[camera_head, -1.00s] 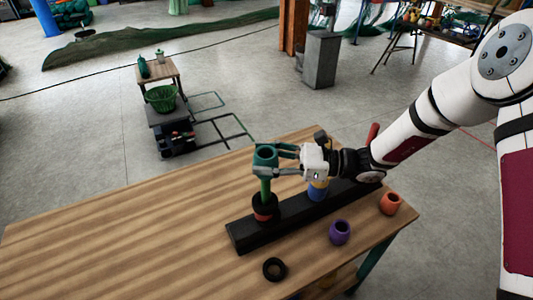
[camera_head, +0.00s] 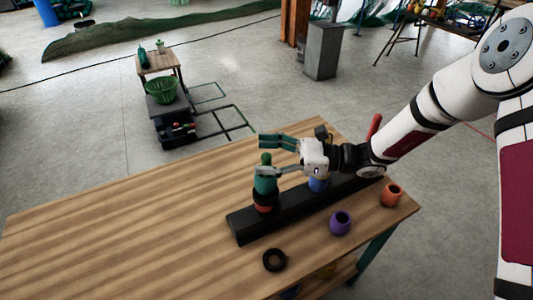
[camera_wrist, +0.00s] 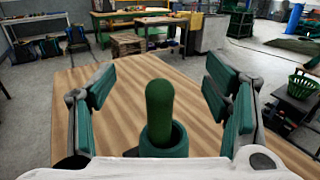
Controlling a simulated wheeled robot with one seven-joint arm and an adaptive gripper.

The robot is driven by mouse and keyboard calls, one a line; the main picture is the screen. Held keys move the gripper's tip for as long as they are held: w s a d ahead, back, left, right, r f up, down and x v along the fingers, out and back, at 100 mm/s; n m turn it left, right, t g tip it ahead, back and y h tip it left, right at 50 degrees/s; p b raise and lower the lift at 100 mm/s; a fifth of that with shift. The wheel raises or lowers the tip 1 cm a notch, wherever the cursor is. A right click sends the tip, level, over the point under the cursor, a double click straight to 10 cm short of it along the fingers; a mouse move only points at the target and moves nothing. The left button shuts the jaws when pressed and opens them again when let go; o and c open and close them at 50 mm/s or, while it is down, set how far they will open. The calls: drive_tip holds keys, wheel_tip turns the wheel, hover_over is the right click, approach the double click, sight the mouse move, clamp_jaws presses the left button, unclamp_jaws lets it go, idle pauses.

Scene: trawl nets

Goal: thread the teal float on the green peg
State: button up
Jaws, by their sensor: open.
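The teal float (camera_head: 265,184) is around the green peg (camera_head: 266,158), resting on the dark ring (camera_head: 265,198) stacked below it. The peg's rounded tip stands out above the float. In the wrist view the green peg (camera_wrist: 160,108) rises through the teal float (camera_wrist: 164,140). My gripper (camera_head: 262,156) is open, with its fingers on either side of the peg and float. In the wrist view the fingers stand wide apart, clear of the peg. An orange-red piece (camera_head: 264,208) sits under the dark ring at the foot of the peg.
A black base bar (camera_head: 250,227) carries the peg and a blue piece (camera_head: 318,185) under my gripper's wrist. A purple float (camera_head: 340,222), an orange float (camera_head: 391,195) and a loose black ring (camera_head: 275,260) lie on the wooden table (camera_head: 120,240). The table's left side is clear.

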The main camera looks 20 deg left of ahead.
drive_tip(key=v, duration=1.2)
idle(0.8)
drive_tip(key=s+d+r+n+t+h, duration=0.3)
drive_tip(key=s+d+r+n+h, duration=0.1)
drive_tip(key=d, duration=0.4)
drive_tip(key=s+d+r+n+t+h, duration=0.4)
drive_tip(key=s+d+r+h, duration=0.3)
drive_tip(key=s+d, duration=0.2)
drive_tip(key=s+d+r+n+t+h, duration=0.3)
drive_tip(key=s+d+r+n+h, duration=0.2)
drive_tip(key=d, duration=0.4)
drive_tip(key=shift+s+d+r+n+t+h, duration=0.35)
drive_tip(key=shift+s+n+h, duration=0.3)
drive_tip(key=shift+s, duration=0.5)
drive_tip(key=shift+a, duration=0.1)
